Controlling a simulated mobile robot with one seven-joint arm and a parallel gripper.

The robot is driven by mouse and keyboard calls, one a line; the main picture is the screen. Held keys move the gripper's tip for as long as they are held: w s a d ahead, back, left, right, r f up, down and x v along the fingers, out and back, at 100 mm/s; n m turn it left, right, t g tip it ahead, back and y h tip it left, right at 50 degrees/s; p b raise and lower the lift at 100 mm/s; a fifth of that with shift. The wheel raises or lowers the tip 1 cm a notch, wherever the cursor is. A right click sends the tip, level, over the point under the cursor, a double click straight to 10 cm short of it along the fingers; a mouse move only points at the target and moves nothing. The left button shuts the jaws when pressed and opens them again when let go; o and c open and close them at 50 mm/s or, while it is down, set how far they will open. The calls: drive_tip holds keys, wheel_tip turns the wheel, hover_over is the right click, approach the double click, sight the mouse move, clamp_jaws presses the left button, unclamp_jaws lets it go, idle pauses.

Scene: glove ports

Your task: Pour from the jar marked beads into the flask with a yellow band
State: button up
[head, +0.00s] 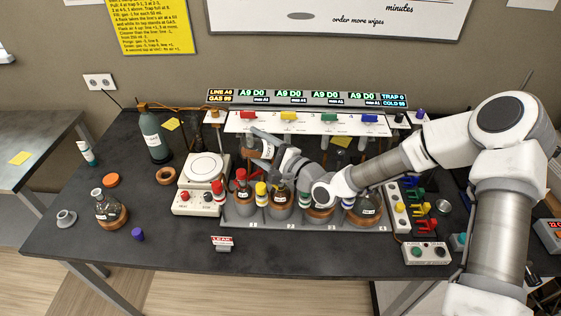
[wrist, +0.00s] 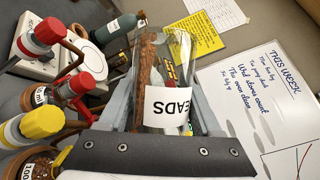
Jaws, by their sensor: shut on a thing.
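The clear jar marked beads (wrist: 158,95) is between my gripper's fingers. Its label reads "EADS", the first letter being cut off. Reddish-brown beads lie along one long side of it, so it is strongly tilted. In the head view my gripper (head: 262,148) is shut on the jar, above and behind the left flasks of the rack. A yellow-and-white capped piece (head: 261,189) stands beside a small flask with dark contents (head: 279,198); the wrist view also shows the yellow cap (wrist: 40,122). I cannot clearly make out a band on the flask itself.
A flask with a red cap (head: 241,185) stands left of the yellow piece, and more flasks stand right. A hotplate (head: 203,168) is left of the rack. The valve panel (head: 300,122) stands behind. A loose flask (head: 110,210) is far left. The front left bench is mostly clear.

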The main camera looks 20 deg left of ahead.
drive_tip(key=shift+w+d+r+m+y, duration=0.2)
drive_tip(key=shift+m+y, duration=0.1)
drive_tip(key=shift+m, duration=0.3)
drive_tip(key=shift+f+b, duration=0.1)
drive_tip(key=shift+b, duration=0.2)
drive_tip(key=shift+d+m, duration=0.1)
drive_tip(key=shift+m, duration=0.4)
idle(2.2)
drive_tip(key=n, duration=0.2)
drive_tip(key=a+f+n+h, duration=0.1)
drive_tip(key=n, duration=0.1)
drive_tip(key=s+n+h, duration=0.1)
drive_tip(key=shift+a+f+n+b, duration=0.2)
drive_tip(key=shift+f+n+b, duration=0.1)
drive_tip(key=shift+n, duration=0.1)
drive_tip(key=shift+d+g, duration=0.1)
drive_tip(key=shift+g, duration=0.2)
